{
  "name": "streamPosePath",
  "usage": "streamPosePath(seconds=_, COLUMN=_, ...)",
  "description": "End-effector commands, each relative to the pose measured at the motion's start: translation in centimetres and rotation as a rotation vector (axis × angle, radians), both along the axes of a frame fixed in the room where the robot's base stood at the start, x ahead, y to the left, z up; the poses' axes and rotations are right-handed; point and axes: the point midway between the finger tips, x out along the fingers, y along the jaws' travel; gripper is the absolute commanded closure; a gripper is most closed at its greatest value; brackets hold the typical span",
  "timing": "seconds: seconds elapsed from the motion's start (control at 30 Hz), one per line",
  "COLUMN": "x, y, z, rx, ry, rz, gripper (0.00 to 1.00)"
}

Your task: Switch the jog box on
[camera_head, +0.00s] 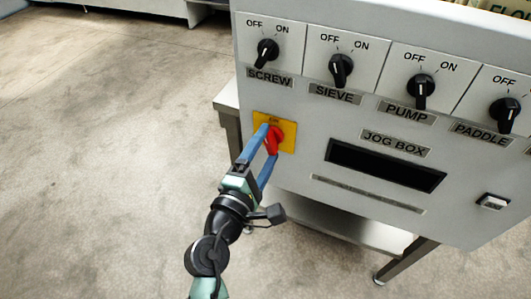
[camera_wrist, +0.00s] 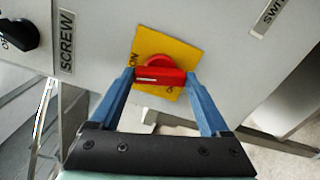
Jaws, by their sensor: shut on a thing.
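The jog box is the grey panel (camera_head: 300,165) with a "JOG BOX" label (camera_head: 396,143). On its left side, a red rotary switch (camera_head: 276,138) sits on a yellow plate (camera_head: 289,123). My gripper (camera_head: 269,138) is shut on the switch's red handle, one blue finger on each side. In the wrist view, the handle (camera_wrist: 160,76) lies level between the fingertips (camera_wrist: 160,80), with a white mark toward its left. "ON" shows at the plate's left edge (camera_wrist: 134,60); a partly hidden label sits at its lower right.
Black knobs for SCREW (camera_head: 267,51), SIEVE (camera_head: 341,69), PUMP (camera_head: 421,90) and PADDLE (camera_head: 504,114) line the panel above. A dark slot (camera_head: 385,165) and a small white-topped button (camera_head: 493,202) lie to the right. The floor at left is clear.

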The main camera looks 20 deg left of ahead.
Motion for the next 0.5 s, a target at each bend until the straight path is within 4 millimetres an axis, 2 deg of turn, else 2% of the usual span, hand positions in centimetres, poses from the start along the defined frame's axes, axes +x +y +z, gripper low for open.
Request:
streamPosePath(seconds=0.2, x=-0.03, y=-0.02, z=-0.29, rx=0.151, ry=-0.005, rz=0.0, gripper=0.76)
streamPosePath(seconds=0.5, x=-0.03, y=-0.04, z=-0.25, rx=0.269, ry=-0.008, rz=-0.002, gripper=0.76)
